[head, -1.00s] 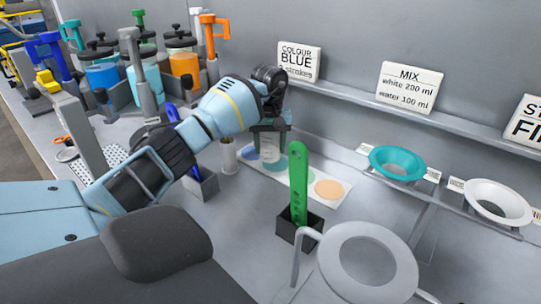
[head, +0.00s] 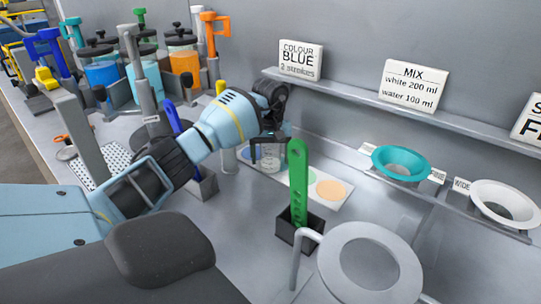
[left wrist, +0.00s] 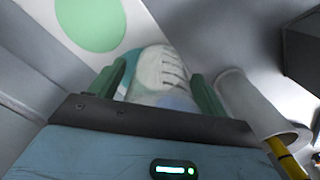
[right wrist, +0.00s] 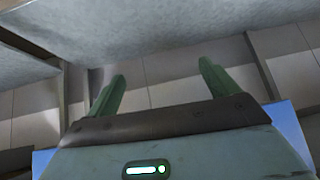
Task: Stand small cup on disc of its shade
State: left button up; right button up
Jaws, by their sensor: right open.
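The small cup (head: 268,159) is clear, with dark marks on its side; it also shows in the left wrist view (left wrist: 160,72). It is upright, at or just above a blue-teal disc (left wrist: 131,76) on the white card, mostly hidden beneath it. I cannot tell if its base touches. My left gripper (head: 268,148) has its fingers (left wrist: 158,78) on both sides of the cup and looks shut on it. A green disc (left wrist: 90,22) and an orange disc (head: 330,190) lie bare on the card. My right gripper (right wrist: 161,70) is open and empty.
A green slotted strip (head: 299,185) stands in a dark holder (head: 291,232) in front of the card. A pale post (head: 228,157) is close left of my left gripper. A teal funnel (head: 376,160) and a white funnel (head: 477,201) sit at the right.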

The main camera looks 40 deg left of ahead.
pick_arm(q)
notch_tip(320, 180, up, 12)
jog(key=p, duration=0.2)
jog(key=shift+r+p, duration=0.15)
jog(key=shift+p, duration=0.2)
pick_arm(e)
jog(key=shift+t, duration=0.3)
jog(key=w+r, duration=0.2)
jog(key=r, duration=0.1)
jog(key=shift+w+d+r, duration=0.1)
jog(key=shift+r, duration=0.15)
jog(key=shift+d, duration=0.1)
